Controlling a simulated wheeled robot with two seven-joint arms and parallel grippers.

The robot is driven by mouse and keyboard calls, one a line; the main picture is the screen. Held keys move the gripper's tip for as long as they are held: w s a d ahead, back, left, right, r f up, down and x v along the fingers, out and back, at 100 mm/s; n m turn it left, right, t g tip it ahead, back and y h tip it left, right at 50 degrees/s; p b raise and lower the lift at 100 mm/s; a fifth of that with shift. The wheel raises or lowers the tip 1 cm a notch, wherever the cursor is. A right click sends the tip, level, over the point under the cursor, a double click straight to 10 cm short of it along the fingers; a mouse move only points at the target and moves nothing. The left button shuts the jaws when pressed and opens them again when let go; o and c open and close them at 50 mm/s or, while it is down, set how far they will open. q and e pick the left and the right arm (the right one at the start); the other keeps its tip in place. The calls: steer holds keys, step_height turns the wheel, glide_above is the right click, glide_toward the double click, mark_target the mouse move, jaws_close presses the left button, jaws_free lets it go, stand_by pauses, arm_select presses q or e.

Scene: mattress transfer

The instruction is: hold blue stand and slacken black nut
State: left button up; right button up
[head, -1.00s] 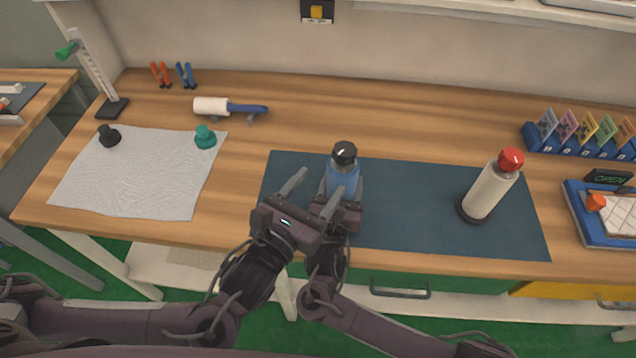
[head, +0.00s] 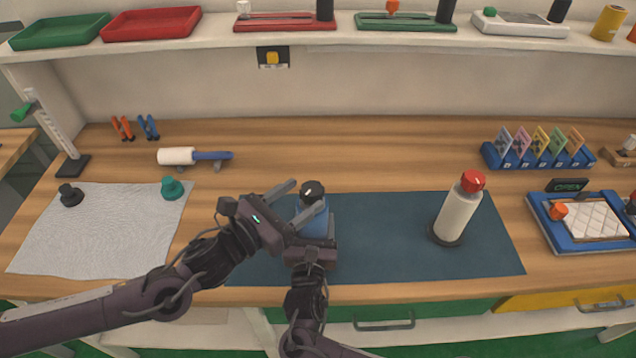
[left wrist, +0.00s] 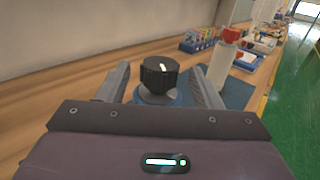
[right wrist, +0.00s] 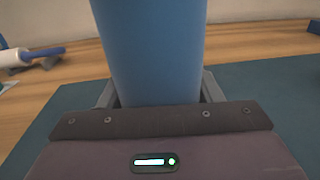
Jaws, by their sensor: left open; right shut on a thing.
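The blue stand (head: 311,222) is upright on the dark mat, with the black nut (head: 312,191) on its top; the nut has a white mark. In the right wrist view the stand (right wrist: 152,50) fills the space between the fingers of my right gripper (right wrist: 157,92), which is shut on it. My left gripper (head: 300,201) is open at the height of the nut. In the left wrist view the nut (left wrist: 159,76) sits between the two open fingers, with a gap on each side. The lower stand is partly hidden by my right gripper in the head view.
A white bottle-like stand with a red top (head: 458,208) stands on the right of the dark mat (head: 390,250). A grey cloth (head: 80,235) with a black and a teal knob (head: 172,188) lies left. A white-and-blue tool (head: 195,156) lies behind. The mat between the two stands is clear.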

mark_target(319, 183)
arm_select(q)
steer(key=x, duration=0.5)
steer(key=shift+w+d, duration=0.15)
steer(key=shift+w, duration=0.05)
arm_select(e)
steer(key=shift+r, duration=0.15)
arm_select(q)
steer(key=c, duration=1)
